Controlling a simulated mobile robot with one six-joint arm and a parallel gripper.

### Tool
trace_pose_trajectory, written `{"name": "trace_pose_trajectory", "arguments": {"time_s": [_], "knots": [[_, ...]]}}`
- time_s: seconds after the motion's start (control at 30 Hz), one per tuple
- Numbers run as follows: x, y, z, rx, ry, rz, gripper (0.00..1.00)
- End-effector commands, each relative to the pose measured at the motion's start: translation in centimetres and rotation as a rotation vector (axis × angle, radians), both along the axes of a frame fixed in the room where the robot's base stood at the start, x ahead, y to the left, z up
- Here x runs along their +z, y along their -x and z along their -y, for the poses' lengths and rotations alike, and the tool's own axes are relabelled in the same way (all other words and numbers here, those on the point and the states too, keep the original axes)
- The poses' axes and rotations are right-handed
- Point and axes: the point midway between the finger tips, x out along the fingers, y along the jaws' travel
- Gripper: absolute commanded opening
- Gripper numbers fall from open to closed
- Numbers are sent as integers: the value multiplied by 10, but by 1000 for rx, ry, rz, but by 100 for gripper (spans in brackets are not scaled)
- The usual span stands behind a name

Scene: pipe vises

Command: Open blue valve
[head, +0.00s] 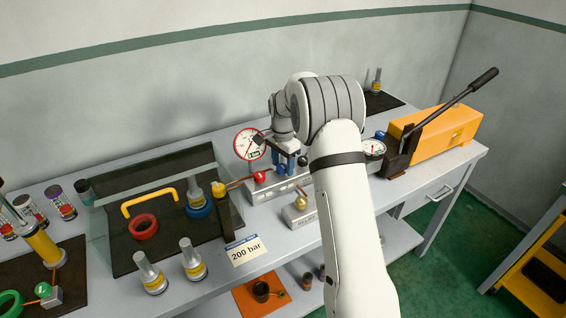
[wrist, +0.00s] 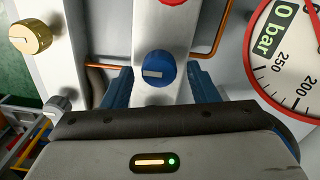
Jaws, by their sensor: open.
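The blue valve knob (wrist: 157,68) shows in the middle of the wrist view, on a pale metal block, with a light bar mark lying nearly crosswise on its face. My gripper (wrist: 159,78) is open, with one blue finger to the left of the knob and one to the right. Gaps show between the fingers and the knob, and nothing is held. How far the fingertips are from the knob in depth I cannot tell. In the head view my gripper (head: 288,160) is over the valve block (head: 277,188), and my arm hides part of that area.
A red knob (head: 260,177) is on the same block. A round gauge (wrist: 287,55) stands close on the right in the wrist view. A brass knob (wrist: 31,36) and copper pipes are nearby. A yellow press (head: 437,136) with a long lever stands at the right.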

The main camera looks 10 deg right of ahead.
Motion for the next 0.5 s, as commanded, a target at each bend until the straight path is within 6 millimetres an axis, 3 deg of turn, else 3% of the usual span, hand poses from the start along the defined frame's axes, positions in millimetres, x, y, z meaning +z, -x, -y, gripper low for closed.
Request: {"name": "trace_pose_trajectory", "arguments": {"time_s": [0.2,0.5], "knots": [[0,0,0,1,-1,1,52],[0,0,-1,1,-1,1,27]]}}
